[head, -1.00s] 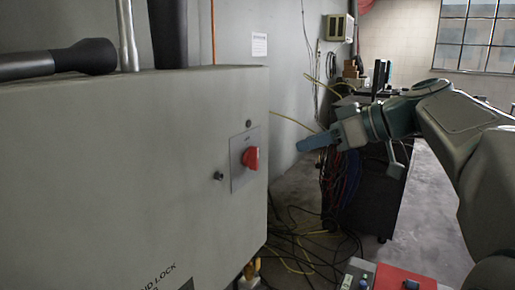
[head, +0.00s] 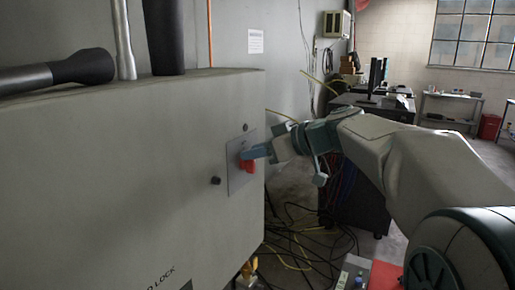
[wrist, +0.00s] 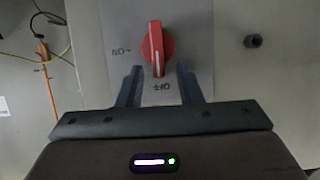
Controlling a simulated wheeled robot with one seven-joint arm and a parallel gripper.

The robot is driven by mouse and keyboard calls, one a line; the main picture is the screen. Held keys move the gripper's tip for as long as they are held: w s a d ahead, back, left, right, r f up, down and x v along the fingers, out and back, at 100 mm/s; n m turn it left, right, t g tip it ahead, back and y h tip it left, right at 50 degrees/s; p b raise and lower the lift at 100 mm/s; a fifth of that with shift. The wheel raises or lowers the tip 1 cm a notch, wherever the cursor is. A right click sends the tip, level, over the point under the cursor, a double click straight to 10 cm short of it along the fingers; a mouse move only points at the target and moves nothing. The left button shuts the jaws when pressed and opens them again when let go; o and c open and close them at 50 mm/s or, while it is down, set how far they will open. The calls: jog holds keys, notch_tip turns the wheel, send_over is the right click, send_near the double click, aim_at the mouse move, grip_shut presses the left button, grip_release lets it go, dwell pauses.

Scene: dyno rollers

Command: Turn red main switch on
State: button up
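The red main switch (head: 248,166) is a rotary knob on a grey plate (head: 236,182) on the front of a grey cabinet. In the wrist view the red knob (wrist: 156,48) has a white line, which points toward the OFF label; the ON label is to the left. My gripper (wrist: 158,76) is open, its two blue fingers on either side of the knob's lower end. I cannot tell whether they touch it. In the head view my gripper (head: 256,153) covers part of the knob.
The grey cabinet (head: 110,170) fills the left side. A small black knob (head: 215,180) sits on it near the plate and shows in the wrist view (wrist: 253,41). Cables (head: 300,240) lie on the floor. A desk with monitors (head: 376,75) stands behind my arm.

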jog(key=shift+w+a+f, duration=0.1)
jog(key=shift+a, duration=0.05)
jog(key=shift+c, duration=0.3)
grip_shut()
jog(key=shift+w+m, duration=0.1)
jog(key=shift+m, duration=0.2)
jog(key=shift+w+d+f+m+g+y+b, duration=0.45)
jog(key=shift+m+y, duration=0.6)
jog(key=shift+m, duration=1.1)
jog(key=shift+w+d+f+m+g+y+b, duration=0.3)
jog(key=shift+f+m+g+y, duration=0.65)
jog(key=shift+m, duration=1.15)
jog(key=shift+w+d+f+m+g+y+b, duration=0.2)
jog(key=shift+w+m+g+y, duration=0.35)
jog(key=shift+m+y, duration=1.15)
jog(key=shift+f+m+h, duration=0.1)
jog(key=shift+m+h, duration=0.4)
jog(key=shift+m, duration=0.15)
